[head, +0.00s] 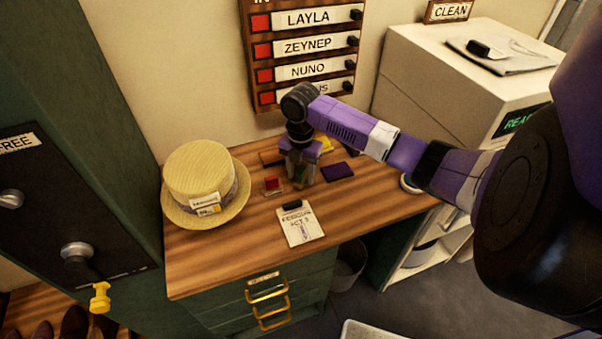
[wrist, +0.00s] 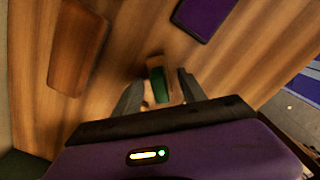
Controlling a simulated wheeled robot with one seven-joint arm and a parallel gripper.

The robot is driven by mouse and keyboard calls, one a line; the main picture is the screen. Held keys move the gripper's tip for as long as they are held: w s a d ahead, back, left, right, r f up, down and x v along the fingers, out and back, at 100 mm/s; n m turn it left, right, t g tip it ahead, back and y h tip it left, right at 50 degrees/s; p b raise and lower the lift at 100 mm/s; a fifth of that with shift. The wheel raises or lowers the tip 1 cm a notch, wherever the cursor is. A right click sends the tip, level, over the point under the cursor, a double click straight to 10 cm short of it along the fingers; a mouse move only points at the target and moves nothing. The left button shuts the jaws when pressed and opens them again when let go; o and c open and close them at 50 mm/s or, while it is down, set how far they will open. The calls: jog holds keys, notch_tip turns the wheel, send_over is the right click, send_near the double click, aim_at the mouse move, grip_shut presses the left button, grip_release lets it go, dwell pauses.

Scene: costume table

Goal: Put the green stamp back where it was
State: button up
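The green stamp (wrist: 160,86) is between the two fingers of my gripper (wrist: 160,92) in the wrist view, with a narrow gap on each side. The fingers are apart and do not visibly press on it. In the head view my gripper (head: 301,178) points down low over the back of the wooden table (head: 220,262). Only a little green shows between its fingers there, and the stamp's base is hidden. A red stamp (head: 272,183) stands just left of my gripper.
A dark purple pad (head: 338,171) lies right of my gripper, and a yellow thing (head: 325,144) is behind it. A brown wooden block (wrist: 76,47) lies nearby. A straw hat (head: 203,180) stands at left. A clipboard (head: 299,226) lies in front.

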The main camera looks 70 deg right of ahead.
aim_at(301, 169)
notch_tip(301, 169, up, 12)
jog(key=b, duration=0.2)
jog(key=shift+r, duration=0.15)
dwell(0.8)
